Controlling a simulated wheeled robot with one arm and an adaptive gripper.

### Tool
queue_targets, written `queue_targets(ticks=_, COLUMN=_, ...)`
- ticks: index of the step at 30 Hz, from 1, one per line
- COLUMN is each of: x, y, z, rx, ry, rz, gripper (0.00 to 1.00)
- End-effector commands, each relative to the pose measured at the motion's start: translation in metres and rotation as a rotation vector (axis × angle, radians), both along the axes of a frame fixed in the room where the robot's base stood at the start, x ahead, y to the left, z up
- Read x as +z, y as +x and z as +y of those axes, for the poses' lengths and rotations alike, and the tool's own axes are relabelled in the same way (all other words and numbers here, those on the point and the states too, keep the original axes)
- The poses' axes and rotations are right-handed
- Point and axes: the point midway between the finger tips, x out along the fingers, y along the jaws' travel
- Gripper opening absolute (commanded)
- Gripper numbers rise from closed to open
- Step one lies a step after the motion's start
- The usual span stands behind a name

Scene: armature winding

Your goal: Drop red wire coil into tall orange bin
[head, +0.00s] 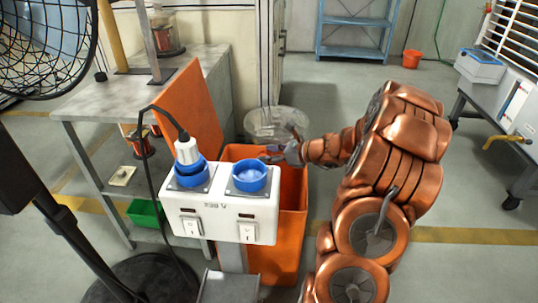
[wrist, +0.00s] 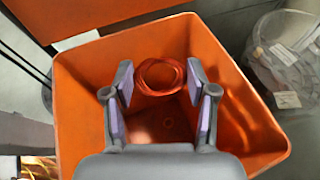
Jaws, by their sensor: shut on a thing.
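The red wire coil (wrist: 160,92) is a thin ring of loops between my fingertips in the wrist view. My gripper (wrist: 160,80) is shut on the coil, with one finger at each side of it. The tall orange bin (wrist: 85,115) is open at the top and lies around and below my gripper and the coil in that view. In the head view, my gripper (head: 283,152) is over the mouth of the orange bin (head: 292,215), coming from the right. I cannot make out the coil in the head view.
A white socket box (head: 225,215) with blue sockets stands in front of the bin. A grey workbench (head: 90,100) is at the left. A clear bin (head: 277,122) with litter stands behind the orange bin. An orange panel (head: 190,110) rises at the left.

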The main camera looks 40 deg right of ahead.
Motion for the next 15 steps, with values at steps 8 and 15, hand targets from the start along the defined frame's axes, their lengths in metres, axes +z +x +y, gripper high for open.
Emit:
queue_targets(ticks=8, x=-0.0039, y=-0.0001, z=0.0002, rx=0.001, ry=0.000, rz=0.000, gripper=0.36)
queue_targets(ticks=15, x=-0.0038, y=-0.0002, z=0.0002, rx=0.001, ry=0.000, rz=0.000, gripper=0.72)
